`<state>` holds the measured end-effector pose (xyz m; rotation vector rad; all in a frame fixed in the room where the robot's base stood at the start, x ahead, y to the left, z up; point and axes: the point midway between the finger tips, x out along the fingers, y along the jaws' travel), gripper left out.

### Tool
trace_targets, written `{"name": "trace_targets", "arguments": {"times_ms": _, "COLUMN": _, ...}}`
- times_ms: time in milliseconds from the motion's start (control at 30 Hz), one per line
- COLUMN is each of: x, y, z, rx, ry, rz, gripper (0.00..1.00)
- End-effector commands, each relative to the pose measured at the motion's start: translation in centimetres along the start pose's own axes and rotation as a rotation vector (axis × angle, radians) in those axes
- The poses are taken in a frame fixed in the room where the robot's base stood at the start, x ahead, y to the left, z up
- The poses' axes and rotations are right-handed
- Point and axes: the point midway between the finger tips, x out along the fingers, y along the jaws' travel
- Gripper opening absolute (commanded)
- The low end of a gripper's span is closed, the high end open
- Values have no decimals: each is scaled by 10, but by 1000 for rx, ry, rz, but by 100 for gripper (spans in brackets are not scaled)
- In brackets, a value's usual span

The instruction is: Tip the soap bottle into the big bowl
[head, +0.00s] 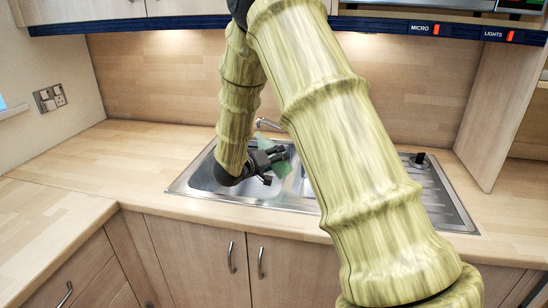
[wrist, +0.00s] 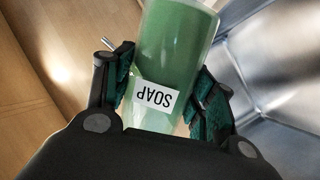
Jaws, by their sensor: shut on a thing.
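The soap bottle is green with a white SOAP label, which reads upside down in the wrist view (wrist: 177,45). My gripper (wrist: 165,78) is shut on it, one dark-green padded finger on each side. In the head view, the gripper (head: 266,162) holds the bottle (head: 283,167) above the sink. The bottle looks slanted there, but its mouth is hidden and I see nothing pouring. The big bowl (head: 207,178) is the steel basin at the left of the sink, below and beside the gripper. My arm hides part of it.
A chrome tap (head: 267,123) stands behind the sink, close to the gripper. A ribbed drainer (head: 440,190) with a small black object (head: 420,159) lies to the right. My arm hides the sink's middle. The wooden worktop (head: 120,155) at left is clear.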

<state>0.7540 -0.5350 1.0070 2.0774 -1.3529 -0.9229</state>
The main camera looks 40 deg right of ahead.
Motion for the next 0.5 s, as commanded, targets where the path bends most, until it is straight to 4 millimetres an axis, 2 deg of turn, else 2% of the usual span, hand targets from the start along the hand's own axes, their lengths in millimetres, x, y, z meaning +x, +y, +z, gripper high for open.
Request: {"name": "trace_targets", "arguments": {"times_ms": 500, "x": 0, "y": 2, "z": 1, "rx": -39, "ry": -7, "rz": 9, "gripper": 26}}
